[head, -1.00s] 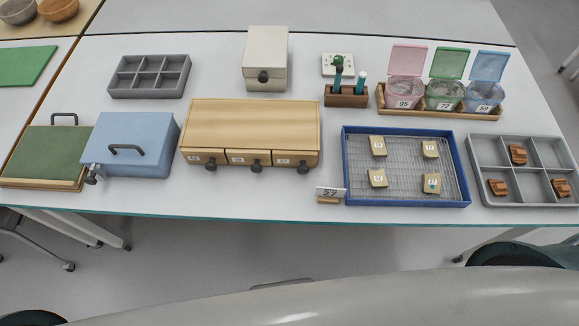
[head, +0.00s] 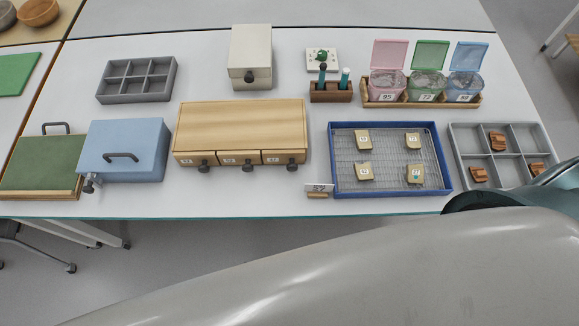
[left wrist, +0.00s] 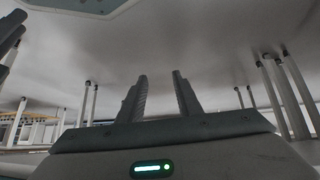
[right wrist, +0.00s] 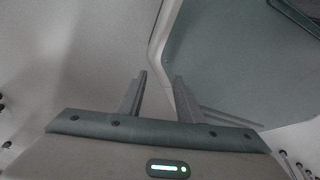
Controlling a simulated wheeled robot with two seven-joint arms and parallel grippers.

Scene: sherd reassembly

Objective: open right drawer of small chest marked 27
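A low wooden chest (head: 240,128) stands left of the middle of the table in the head view. Its front has three small drawers side by side, each with a dark knob and a white label too small to read surely. The right drawer (head: 284,157) looks closed, with its knob (head: 292,167) towards the table's front edge. My left gripper (left wrist: 160,95) is open and empty in the left wrist view, away from the chest. My right gripper (right wrist: 158,95) is open and empty in the right wrist view. Neither gripper's fingers show in the head view.
A blue box (head: 124,146) stands left of the chest. A pale box (head: 250,55) stands behind. The table strip before the chest is clear. My arm covers the lower right.

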